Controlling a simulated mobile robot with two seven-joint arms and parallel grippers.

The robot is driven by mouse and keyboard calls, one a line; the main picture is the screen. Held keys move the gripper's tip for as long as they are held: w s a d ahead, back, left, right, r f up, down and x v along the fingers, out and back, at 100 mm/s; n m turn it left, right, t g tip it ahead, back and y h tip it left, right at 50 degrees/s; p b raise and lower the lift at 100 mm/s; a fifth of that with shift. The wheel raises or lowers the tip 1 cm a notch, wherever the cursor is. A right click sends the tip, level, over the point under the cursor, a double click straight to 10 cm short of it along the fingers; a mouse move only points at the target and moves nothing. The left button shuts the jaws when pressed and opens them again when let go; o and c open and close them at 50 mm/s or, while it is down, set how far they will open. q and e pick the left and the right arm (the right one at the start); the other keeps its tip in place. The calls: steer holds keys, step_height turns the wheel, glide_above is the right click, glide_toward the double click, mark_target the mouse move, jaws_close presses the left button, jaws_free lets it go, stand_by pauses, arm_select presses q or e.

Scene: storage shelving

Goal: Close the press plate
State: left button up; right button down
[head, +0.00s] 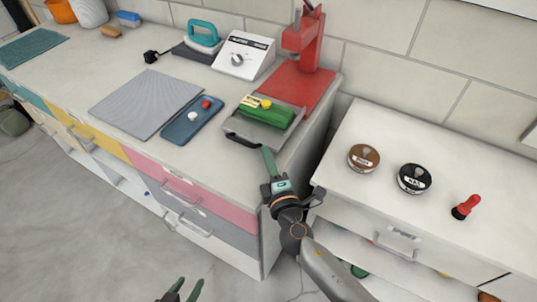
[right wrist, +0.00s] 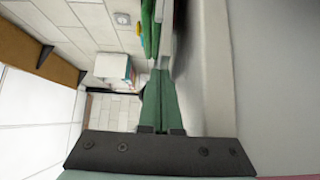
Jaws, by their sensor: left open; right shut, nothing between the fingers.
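The red press (head: 305,65) stands at the right end of the long counter, against the wall. Its grey plate (head: 287,128) sticks out in front of the red base, with a black handle (head: 241,140) at its front edge. A green block (head: 266,112) with yellow parts lies on the plate. My right gripper (head: 268,150) is shut and empty at the plate's front edge, right of the handle; I cannot tell if it touches. In the right wrist view its green fingers (right wrist: 160,88) are together beside green things. My left gripper (head: 182,290) is open, low over the floor.
A grey mat (head: 145,102) and blue tray (head: 190,122) lie left of the plate. A white control box (head: 244,55) stands behind. A lower white cabinet (head: 440,160) holds two round tins and a red-handled item, across a gap at right.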

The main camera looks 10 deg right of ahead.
mark_target(293, 128)
steer(key=w+d, duration=0.2)
steer(key=w, duration=0.1)
steer(key=w+d+b, duration=0.1)
steer(key=w+d, duration=0.2)
steer(key=w, duration=0.1)
steer(key=w+d+b, duration=0.1)
steer(key=w+d, duration=0.2)
steer(key=w, duration=0.1)
steer(key=shift+s+a, duration=0.1)
